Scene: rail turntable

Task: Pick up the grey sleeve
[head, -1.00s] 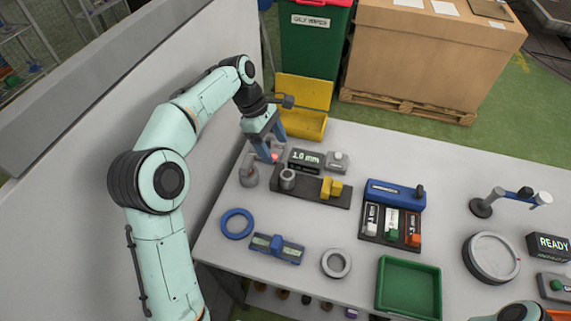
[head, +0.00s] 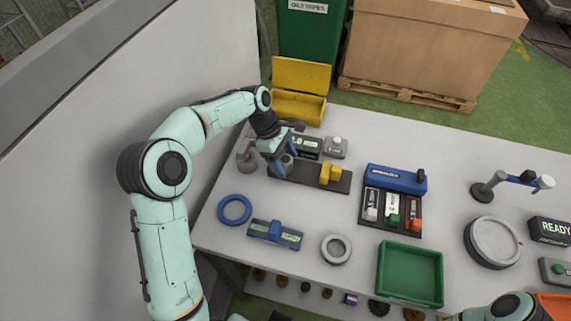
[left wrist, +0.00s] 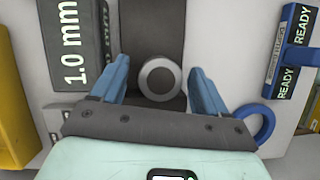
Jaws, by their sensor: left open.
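The grey sleeve (head: 288,162) is a short upright hollow cylinder at the left end of the dark rail (head: 312,181). In the left wrist view it shows from above as a pale ring (left wrist: 160,79) around a dark bore. My left gripper (head: 282,160) is open at the sleeve. In the left wrist view the sleeve lies between the two blue fingers (left wrist: 159,68), with a gap on each side. The fingers hide part of the sleeve in the head view. My right gripper is out of view; only part of that arm shows at the bottom right.
A yellow block (head: 330,174) sits farther right on the rail. The 1.0 mm display (head: 305,146) stands behind it. A blue ring (head: 234,210), a blue gauge (head: 275,234) and a grey ring (head: 336,248) lie in front. A yellow bin (head: 299,107) stands behind.

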